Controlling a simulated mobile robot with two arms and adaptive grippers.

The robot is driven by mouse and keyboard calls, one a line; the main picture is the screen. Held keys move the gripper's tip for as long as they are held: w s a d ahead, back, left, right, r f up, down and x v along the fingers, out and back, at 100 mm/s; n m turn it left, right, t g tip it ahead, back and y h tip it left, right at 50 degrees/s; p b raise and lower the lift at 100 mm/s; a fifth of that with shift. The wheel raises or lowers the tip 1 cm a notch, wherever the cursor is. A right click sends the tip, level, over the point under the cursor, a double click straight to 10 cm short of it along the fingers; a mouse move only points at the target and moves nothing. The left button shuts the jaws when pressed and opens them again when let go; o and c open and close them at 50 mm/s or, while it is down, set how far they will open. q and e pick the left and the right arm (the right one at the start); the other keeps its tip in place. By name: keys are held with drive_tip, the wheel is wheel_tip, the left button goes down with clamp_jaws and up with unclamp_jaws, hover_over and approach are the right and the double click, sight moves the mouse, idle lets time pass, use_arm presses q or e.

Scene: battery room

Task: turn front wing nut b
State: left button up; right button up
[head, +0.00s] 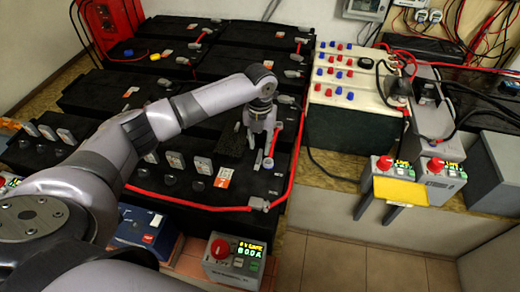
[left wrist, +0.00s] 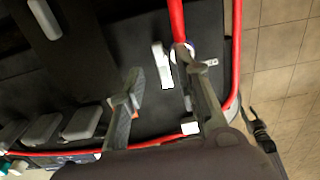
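My left gripper (head: 260,150) reaches down over the front right part of the black battery bank (head: 150,185). In the left wrist view its two fingers (left wrist: 158,75) are spread apart. A pale elongated piece (left wrist: 162,62) shows in the gap between them; I cannot tell if it is wing nut b, or if either finger touches it. A round terminal with a pale ring (left wrist: 188,50) and a red cable (left wrist: 178,20) is beside the right finger, partly hidden by it. In the head view the gripper hides part of this spot. My right gripper is not in view.
A red cable (head: 190,207) runs along the front batteries. A meter with a lit display (head: 235,258) and a blue box (head: 147,235) stand in front. A cream-topped box with red and blue terminals (head: 345,80) stands to the right. Tiled floor (head: 340,265) is clear at front right.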

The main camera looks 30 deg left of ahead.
sight(260, 153)
use_arm(q)
drive_tip(key=shift+f, duration=1.9)
clamp_jaws()
